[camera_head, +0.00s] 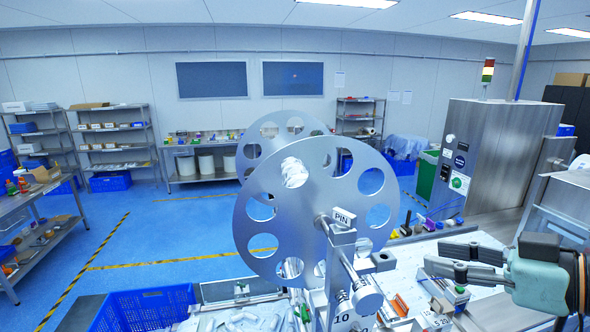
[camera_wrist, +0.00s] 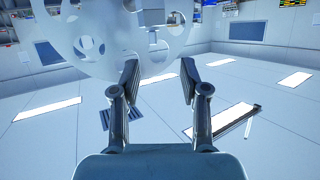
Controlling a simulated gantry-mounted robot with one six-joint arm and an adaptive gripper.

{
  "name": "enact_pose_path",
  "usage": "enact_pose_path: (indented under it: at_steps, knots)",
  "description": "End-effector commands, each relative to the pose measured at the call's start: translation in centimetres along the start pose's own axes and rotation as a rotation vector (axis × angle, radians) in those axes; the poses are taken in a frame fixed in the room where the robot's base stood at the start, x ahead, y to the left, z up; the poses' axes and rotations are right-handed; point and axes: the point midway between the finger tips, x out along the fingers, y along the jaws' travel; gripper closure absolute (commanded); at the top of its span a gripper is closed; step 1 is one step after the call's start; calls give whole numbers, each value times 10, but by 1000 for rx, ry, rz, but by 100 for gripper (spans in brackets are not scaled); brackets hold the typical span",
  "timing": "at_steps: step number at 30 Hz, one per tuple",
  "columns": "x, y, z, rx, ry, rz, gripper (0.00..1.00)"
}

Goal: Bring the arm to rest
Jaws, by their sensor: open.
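My gripper (camera_head: 438,257) is at the right of the head view, above the right part of the white worktop (camera_head: 405,255), with its fingers pointing left toward the large metal disc (camera_head: 262,185). In the wrist view the two fingers of my gripper (camera_wrist: 158,80) stand apart with nothing between them. The wrist view looks toward the ceiling lights, and the disc (camera_wrist: 105,45) shows beyond the fingertips. The exact gap between the fingers and the disc's stand cannot be told.
The disc with round holes stands on a metal post marked PIN (camera_head: 343,218), left of my gripper. A blue crate (camera_head: 150,305) is at the front left. Small parts and blocks lie on the worktop below and around the gripper. A steel cabinet (camera_head: 490,150) stands behind it.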

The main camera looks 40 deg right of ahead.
Motion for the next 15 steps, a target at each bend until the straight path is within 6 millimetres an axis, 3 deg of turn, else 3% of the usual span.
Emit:
enact_pose_path:
  at_steps: [5, 8, 11, 12, 15]
  knots:
    - [74, -32, 3, 38, 36, -10, 55]
    - [122, -62, 7, 59, 58, -11, 55]
    - [176, -112, 17, 77, 82, -12, 55]
    - [198, -137, 22, 80, 93, -11, 55]
    - [237, -202, 37, 74, 121, -4, 55]
